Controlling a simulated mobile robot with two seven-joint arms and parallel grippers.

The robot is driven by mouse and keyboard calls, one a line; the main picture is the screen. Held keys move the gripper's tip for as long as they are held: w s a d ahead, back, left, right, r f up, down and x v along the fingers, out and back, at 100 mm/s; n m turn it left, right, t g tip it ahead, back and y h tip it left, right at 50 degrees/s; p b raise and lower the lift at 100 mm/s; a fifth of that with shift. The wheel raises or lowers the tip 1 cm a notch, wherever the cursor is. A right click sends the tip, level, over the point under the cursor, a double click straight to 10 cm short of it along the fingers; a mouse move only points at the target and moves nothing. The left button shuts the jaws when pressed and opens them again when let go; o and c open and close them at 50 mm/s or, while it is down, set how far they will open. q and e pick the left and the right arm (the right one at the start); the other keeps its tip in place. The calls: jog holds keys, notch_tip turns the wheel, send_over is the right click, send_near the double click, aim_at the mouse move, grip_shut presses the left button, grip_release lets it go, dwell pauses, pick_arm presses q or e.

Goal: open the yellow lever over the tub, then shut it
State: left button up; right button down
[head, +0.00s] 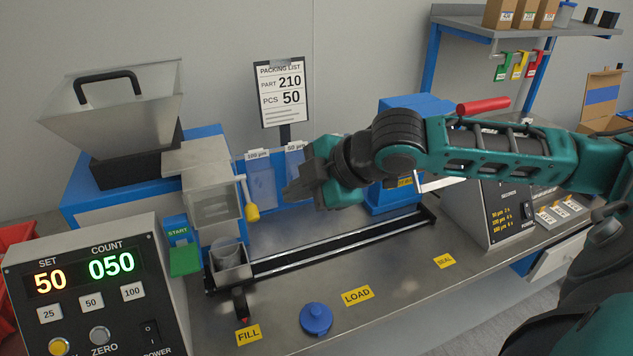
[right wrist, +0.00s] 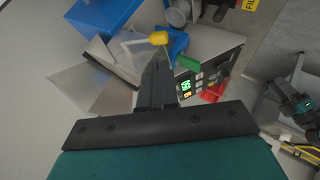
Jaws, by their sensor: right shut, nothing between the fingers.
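The yellow lever has a pale rod and a yellow knob (head: 252,212) that hangs low at the right side of the clear-fronted chute box (head: 212,208). A grey tub (head: 228,251) sits in a metal carriage below that box. My right gripper (head: 290,190) is shut and empty, to the right of the knob and a little higher in the head view, apart from it. In the right wrist view the knob (right wrist: 158,38) shows just beyond my shut fingertips (right wrist: 157,65).
A counter panel (head: 95,275) reads SET 50, COUNT 050. A rail (head: 340,243) runs right from the carriage. The front bench (head: 390,295) is mostly clear.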

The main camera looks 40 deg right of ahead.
pick_arm(q)
jog(key=shift+w+r, duration=0.1)
jog(key=shift+w, duration=0.15)
pick_arm(e)
jog(key=shift+v, duration=2.1)
pick_arm(q)
jog(key=shift+s, duration=0.2)
pick_arm(e)
jog(key=shift+s+f, duration=0.1)
